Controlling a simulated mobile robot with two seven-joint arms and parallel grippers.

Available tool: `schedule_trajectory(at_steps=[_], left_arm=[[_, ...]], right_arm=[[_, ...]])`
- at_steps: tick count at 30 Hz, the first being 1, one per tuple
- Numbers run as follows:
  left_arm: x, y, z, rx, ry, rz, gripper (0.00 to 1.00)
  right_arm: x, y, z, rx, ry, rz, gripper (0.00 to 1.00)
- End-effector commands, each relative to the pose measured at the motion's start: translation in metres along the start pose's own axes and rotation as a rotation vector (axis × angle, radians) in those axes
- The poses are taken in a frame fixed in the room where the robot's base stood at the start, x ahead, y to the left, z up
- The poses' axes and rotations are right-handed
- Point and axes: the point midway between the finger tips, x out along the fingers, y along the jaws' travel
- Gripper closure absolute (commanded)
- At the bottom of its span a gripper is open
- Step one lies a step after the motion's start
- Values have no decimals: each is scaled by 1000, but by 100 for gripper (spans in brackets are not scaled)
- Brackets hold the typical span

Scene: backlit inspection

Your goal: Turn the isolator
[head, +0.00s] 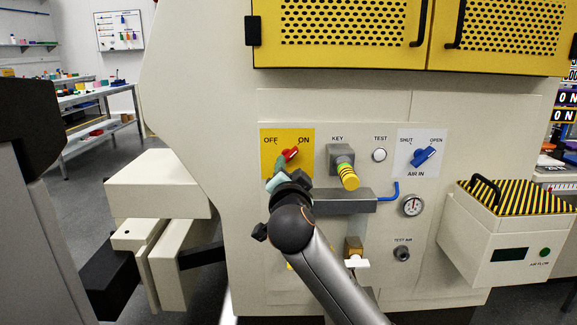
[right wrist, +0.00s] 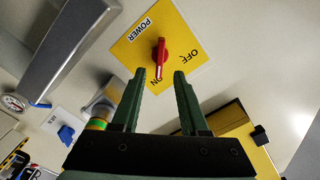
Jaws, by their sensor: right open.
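The isolator is a red rotary handle (head: 291,154) on a yellow plate (head: 307,168) marked OFF and ON. In the head view it slants up and right toward ON. In the right wrist view the red handle (right wrist: 162,58) points at the ON label, and the plate (right wrist: 185,48) also reads POWER. My right gripper (head: 279,168) is just in front of the plate's lower part and hides some of it. In the right wrist view its fingers (right wrist: 160,74) are open and empty, with the handle's end between or just beyond their tips; contact cannot be told. My left gripper does not show.
Right of the plate are a key switch (head: 348,175) with a ringed yellow end, a TEST button (head: 379,154) and a blue AIR IN lever (head: 424,156). A grey bar (head: 345,204) juts out below. Yellow perforated doors (head: 340,22) are above. A striped-top box (head: 510,230) sticks out at right.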

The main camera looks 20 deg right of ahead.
Motion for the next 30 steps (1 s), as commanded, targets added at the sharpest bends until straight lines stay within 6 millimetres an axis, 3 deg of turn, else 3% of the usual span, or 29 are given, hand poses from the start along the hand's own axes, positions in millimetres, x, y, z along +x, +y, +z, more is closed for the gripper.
schedule_trajectory(at_steps=[3,10,24,30], left_arm=[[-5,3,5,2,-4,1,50],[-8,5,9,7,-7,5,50],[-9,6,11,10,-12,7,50],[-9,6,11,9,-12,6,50]], right_arm=[[20,1,0,-2,3,1,56],[46,1,0,-2,1,0,56],[56,0,0,0,-1,0,56],[56,0,0,0,-1,0,76]])
